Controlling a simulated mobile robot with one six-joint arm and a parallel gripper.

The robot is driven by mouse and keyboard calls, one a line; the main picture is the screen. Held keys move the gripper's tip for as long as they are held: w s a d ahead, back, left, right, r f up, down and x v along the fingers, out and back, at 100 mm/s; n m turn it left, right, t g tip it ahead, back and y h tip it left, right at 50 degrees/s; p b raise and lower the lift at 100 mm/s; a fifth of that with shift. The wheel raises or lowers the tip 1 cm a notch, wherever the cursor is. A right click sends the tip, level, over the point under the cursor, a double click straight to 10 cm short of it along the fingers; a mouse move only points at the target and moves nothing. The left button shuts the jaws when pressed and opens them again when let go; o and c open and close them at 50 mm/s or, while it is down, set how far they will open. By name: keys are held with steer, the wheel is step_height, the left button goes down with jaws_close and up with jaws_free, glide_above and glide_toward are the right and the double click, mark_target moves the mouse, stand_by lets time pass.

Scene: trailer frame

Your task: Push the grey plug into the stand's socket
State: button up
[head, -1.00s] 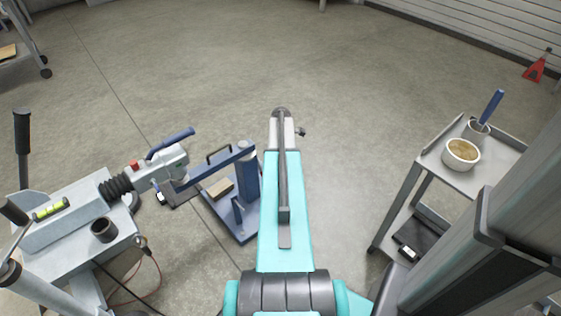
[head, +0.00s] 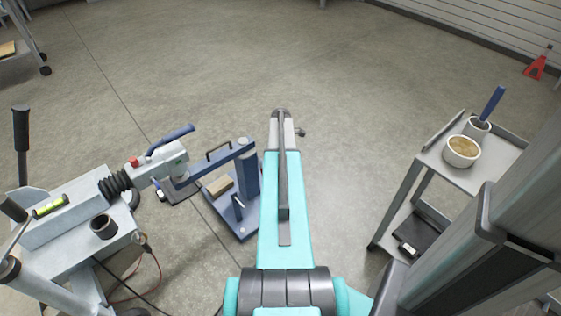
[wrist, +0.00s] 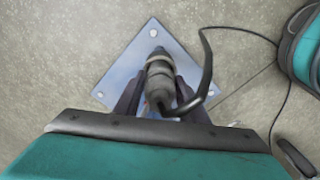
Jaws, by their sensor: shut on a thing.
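In the wrist view, the grey plug (wrist: 159,82) is a ribbed cylinder with a black cable (wrist: 206,70) looping off to the right. My gripper (wrist: 160,90) is shut on it, with one dark finger on each side. The plug lies over a pale blue square plate (wrist: 122,76) with bolts at its corners, apparently the foot of the stand. A socket is not clearly visible; the plug covers the plate's middle, and I cannot tell whether the two touch.
In the head view, a trailer coupling (head: 165,158) rests by a blue lock stand (head: 246,180) left of my arm. A grey cart (head: 475,180) with a bowl (head: 461,151) stands at right. The floor (head: 270,60) ahead is clear.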

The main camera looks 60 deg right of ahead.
steer(key=shift+f, duration=0.6)
steer(key=o, duration=1.2)
step_height(320, 180, up, 14)
steer(key=p, duration=0.3)
steer(key=shift+f, duration=0.1)
stand_by(0.4)
